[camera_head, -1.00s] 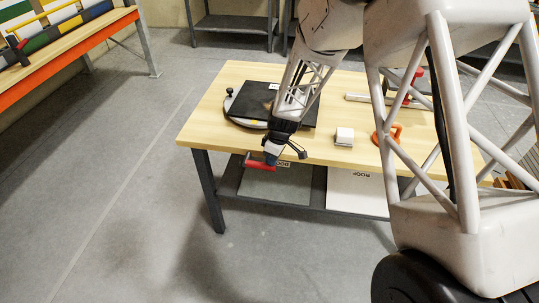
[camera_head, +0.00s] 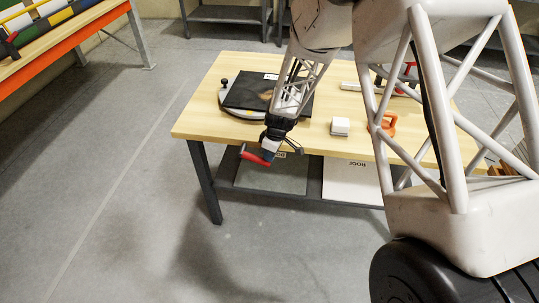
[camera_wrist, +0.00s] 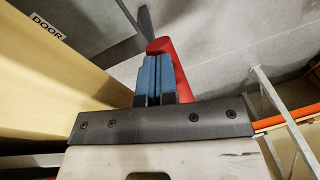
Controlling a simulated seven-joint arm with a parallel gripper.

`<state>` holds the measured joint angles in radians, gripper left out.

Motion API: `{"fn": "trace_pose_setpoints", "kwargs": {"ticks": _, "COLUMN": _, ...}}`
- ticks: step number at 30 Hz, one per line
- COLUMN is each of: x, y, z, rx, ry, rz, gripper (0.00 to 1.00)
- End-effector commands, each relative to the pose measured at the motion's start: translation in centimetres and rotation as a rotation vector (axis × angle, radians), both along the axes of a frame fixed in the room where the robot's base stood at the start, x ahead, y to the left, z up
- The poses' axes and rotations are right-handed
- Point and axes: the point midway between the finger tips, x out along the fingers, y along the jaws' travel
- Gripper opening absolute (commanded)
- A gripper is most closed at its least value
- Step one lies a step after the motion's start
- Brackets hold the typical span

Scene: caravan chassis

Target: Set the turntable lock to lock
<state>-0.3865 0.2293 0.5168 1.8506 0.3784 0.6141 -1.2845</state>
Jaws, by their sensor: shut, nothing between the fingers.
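The turntable (camera_head: 232,110) is a round grey disc on the wooden table, with a black square plate (camera_head: 245,93) on top and a black knob at its left rim. A red lever-like bar (camera_head: 252,157), likely the lock handle, is at the table's front edge, tilted down to the right. It also shows in the wrist view (camera_wrist: 158,46), beyond and beside my fingers. My gripper (camera_head: 268,157) is shut and empty, pointing down at the bar. Its blue fingertips (camera_wrist: 155,77) overlap the bar in the wrist view; I cannot tell if they touch. The bar's mount is hidden.
A white block (camera_head: 340,126) and an orange handled object (camera_head: 386,124) lie on the table (camera_head: 205,119), right of the turntable. Panels marked with text lie on the shelf (camera_head: 230,188) below. The floor in front and to the left is clear.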

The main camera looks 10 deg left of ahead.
Motion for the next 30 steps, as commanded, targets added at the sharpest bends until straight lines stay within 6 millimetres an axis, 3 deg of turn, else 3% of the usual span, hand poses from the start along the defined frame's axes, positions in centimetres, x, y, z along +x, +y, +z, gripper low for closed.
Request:
{"fn": "trace_pose_setpoints", "kwargs": {"ticks": 8, "x": 0.2, "y": -0.2, "z": 0.6, "rx": 0.001, "ry": -0.001, "rz": 0.0, "gripper": 0.0}}
{"fn": "trace_pose_setpoints", "kwargs": {"ticks": 17, "x": 0.8, "y": -1.4, "z": 3.7, "rx": 0.001, "ry": -0.002, "rz": 0.0, "gripper": 0.0}}
{"fn": "trace_pose_setpoints", "kwargs": {"ticks": 30, "x": 1.6, "y": -6.4, "z": 8.9, "rx": 0.001, "ry": -0.002, "rz": 0.0, "gripper": 0.0}}
